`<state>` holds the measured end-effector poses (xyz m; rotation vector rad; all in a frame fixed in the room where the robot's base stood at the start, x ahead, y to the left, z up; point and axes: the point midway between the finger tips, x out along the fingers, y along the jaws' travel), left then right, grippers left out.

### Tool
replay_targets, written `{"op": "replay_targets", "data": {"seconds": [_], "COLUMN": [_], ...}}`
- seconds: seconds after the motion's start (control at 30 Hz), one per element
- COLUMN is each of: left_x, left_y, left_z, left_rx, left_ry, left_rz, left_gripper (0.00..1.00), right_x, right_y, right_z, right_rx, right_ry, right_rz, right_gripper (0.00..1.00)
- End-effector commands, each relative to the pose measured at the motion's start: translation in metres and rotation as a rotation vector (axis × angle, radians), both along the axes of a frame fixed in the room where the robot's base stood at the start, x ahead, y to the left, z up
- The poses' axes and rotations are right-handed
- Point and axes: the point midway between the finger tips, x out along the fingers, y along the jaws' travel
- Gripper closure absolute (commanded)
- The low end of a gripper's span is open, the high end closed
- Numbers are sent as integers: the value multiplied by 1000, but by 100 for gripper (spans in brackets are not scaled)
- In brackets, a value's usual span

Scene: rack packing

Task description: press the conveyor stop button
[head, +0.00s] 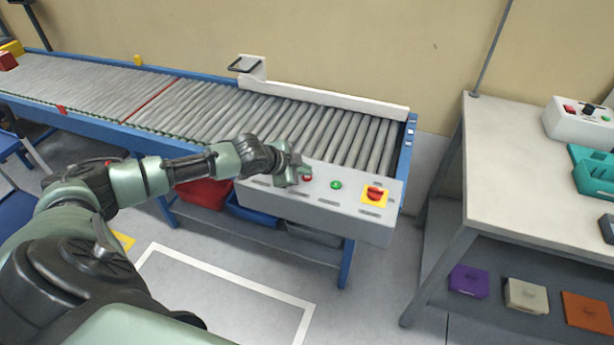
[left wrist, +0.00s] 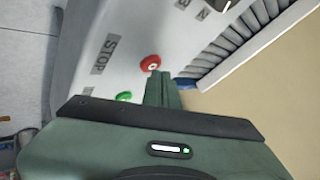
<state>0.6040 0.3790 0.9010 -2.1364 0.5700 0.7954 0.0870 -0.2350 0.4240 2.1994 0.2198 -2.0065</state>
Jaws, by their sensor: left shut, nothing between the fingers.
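The grey control panel (head: 325,208) is on the near side of the conveyor's right end. It carries a round red button (head: 308,179), a green button (head: 336,185) and a red knob on a yellow plate (head: 374,196). In the left wrist view the red button (left wrist: 150,63) is beside a STOP label (left wrist: 104,54), and a green button (left wrist: 124,97) shows in part. My left gripper (head: 300,175) is shut and empty, with its fingertips (left wrist: 161,77) right by the red button. I cannot tell whether they touch it. My right gripper is not in view.
The roller conveyor (head: 210,108) runs left from the panel, with a white guide rail (head: 335,97) at its back. A table (head: 530,180) at the right holds a white button box (head: 580,122) and a teal tray (head: 590,170). Open floor lies in front.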

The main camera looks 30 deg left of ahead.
Motion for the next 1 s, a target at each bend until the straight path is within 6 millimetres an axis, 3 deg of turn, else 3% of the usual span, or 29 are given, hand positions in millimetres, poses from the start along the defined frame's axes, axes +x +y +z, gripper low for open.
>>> {"op": "replay_targets", "data": {"seconds": [0.57,1.0], "left_x": [0,-1], "left_y": [0,0], "left_z": [-8,-2], "left_rx": [0,1], "left_ry": [1,3], "left_rz": [0,0], "left_gripper": [100,100], "right_x": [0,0], "right_y": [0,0], "right_z": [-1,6], "right_rx": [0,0], "right_ry": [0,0], "right_rz": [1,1], "right_gripper": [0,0]}}
